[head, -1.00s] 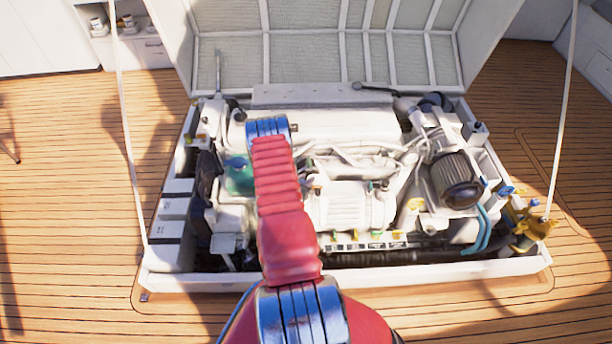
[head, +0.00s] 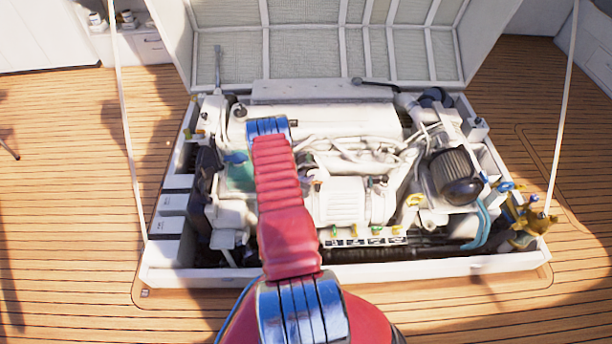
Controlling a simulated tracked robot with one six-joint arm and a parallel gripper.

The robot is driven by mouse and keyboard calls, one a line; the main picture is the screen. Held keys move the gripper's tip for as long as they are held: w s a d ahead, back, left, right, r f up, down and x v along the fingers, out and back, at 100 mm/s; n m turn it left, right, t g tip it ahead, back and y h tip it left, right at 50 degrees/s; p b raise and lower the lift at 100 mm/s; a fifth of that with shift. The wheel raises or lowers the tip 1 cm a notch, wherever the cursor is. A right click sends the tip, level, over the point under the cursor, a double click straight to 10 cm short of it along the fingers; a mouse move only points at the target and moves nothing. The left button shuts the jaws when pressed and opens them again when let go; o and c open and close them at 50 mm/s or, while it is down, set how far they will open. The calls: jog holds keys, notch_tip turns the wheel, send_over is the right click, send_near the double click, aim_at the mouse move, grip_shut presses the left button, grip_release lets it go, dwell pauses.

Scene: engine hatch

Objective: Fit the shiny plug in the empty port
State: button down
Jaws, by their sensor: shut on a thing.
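My red arm with blue metal joints reaches over the open engine bay. Its far joint is above the left part of the white engine (head: 340,200). My gripper is not visible; the arm hides what lies behind and below that joint. The shiny plug cannot be made out. A row of small yellow and green fittings (head: 355,231) stands along the engine's front, above a strip of dark labels (head: 365,242). I cannot tell which port is empty.
The hatch lid (head: 330,45) stands open behind, with thin stays at both sides. A white rim (head: 430,269) frames the bay. A dark round filter (head: 456,177) and blue hoses (head: 478,232) are at right. A yellow fitting (head: 528,222) sits at the right corner. Wooden deck (head: 75,200) surrounds it.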

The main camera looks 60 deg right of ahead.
jog(key=shift+s+a+f, duration=0.15)
jog(key=shift+s+f, duration=0.2)
jog(key=shift+f, duration=0.1)
dwell(0.6)
jog(key=c, duration=1.7)
grip_release()
jog(key=shift+o, duration=1.3)
jog(key=shift+s+a+f, duration=0.1)
jog(key=shift+s+a, duration=0.05)
jog(key=shift+a, duration=0.15)
jog(key=shift+o, duration=0.3)
jog(key=w+v, duration=0.1)
jog(key=v, duration=1.2)
jog(key=shift+r, duration=0.45)
